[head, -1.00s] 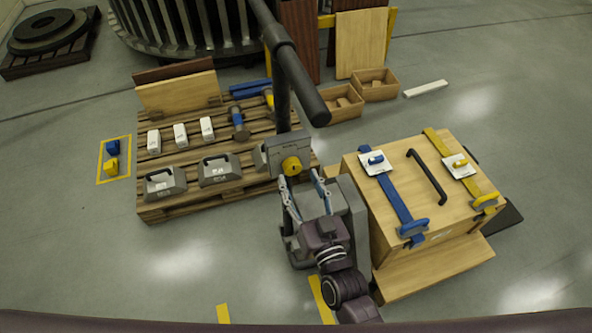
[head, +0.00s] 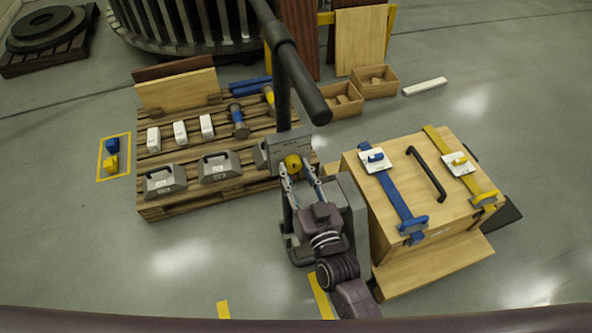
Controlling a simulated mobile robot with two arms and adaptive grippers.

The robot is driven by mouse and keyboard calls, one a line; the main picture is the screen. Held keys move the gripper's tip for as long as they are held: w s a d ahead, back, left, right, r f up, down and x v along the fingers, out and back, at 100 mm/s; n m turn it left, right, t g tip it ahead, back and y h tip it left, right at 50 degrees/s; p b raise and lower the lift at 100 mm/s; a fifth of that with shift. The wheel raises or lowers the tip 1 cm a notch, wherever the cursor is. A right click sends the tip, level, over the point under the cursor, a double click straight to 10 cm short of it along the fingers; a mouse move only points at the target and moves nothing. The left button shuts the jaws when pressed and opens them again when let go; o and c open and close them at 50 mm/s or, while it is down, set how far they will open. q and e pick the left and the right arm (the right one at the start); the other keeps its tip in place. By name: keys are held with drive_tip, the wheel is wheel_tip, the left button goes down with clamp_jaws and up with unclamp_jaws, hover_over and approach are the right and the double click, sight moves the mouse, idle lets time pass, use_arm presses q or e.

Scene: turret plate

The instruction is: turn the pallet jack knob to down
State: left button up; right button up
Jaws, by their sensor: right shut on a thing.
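The yellow pallet jack knob (head: 293,163) sits on a grey panel (head: 291,144) below the black handle (head: 292,75) of the pallet jack. My right gripper (head: 298,171) reaches up from below, with its two fingers on either side of the knob, and is shut on it. The fingers cover part of the knob, and the panel's lettering is too small to read. My left gripper is not in view.
A wooden pallet (head: 160,208) with grey weights, white blocks and hammers stands to the left. A wooden crate (head: 425,255) with blue and yellow straps stands close on the right. Open floor (head: 160,270) lies at the lower left.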

drive_tip(key=shift+m, duration=0.3)
drive_tip(key=m+p, duration=0.1)
drive_tip(key=m, duration=0.2)
drive_tip(key=shift+m, duration=0.3)
drive_tip(key=m, duration=0.5)
drive_tip(key=shift+d+f+m, duration=0.1)
drive_tip(key=shift+m, duration=0.5)
drive_tip(key=o, duration=1.2)
drive_tip(key=shift+c, duration=0.2)
drive_tip(key=shift+s, duration=0.1)
drive_tip(key=v, duration=1.1)
drive_tip(key=shift+s, duration=0.4)
drive_tip(key=shift+d, duration=0.1)
